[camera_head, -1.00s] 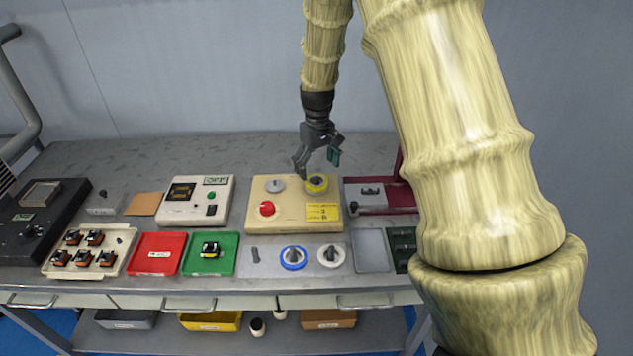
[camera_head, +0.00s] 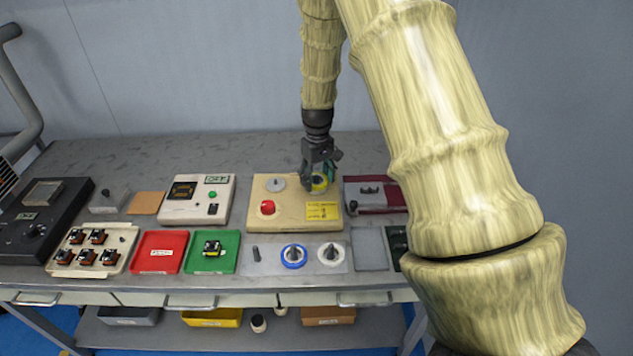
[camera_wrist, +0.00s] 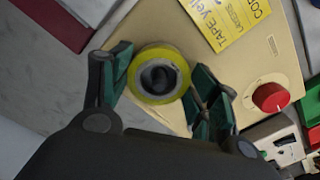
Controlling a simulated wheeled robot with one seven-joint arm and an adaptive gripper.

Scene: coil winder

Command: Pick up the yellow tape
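The yellow tape (camera_wrist: 159,73) is a roll sitting around a dark post on a beige box (camera_wrist: 278,50). In the head view the tape (camera_head: 319,183) is at the box's back right, partly hidden by my gripper (camera_head: 319,176). In the wrist view my gripper (camera_wrist: 156,82) is open, with one green-padded finger on each side of the tape. A gap shows between the tape and the left finger; the right finger is close to the rim, and I cannot tell whether it touches.
The beige box also bears a red knob (camera_head: 267,207), a grey disc (camera_head: 275,184) and a yellow label (camera_head: 322,211). A maroon-based device (camera_head: 372,194) stands close on the right. Blue and white rolls (camera_head: 293,256) sit on posts in front.

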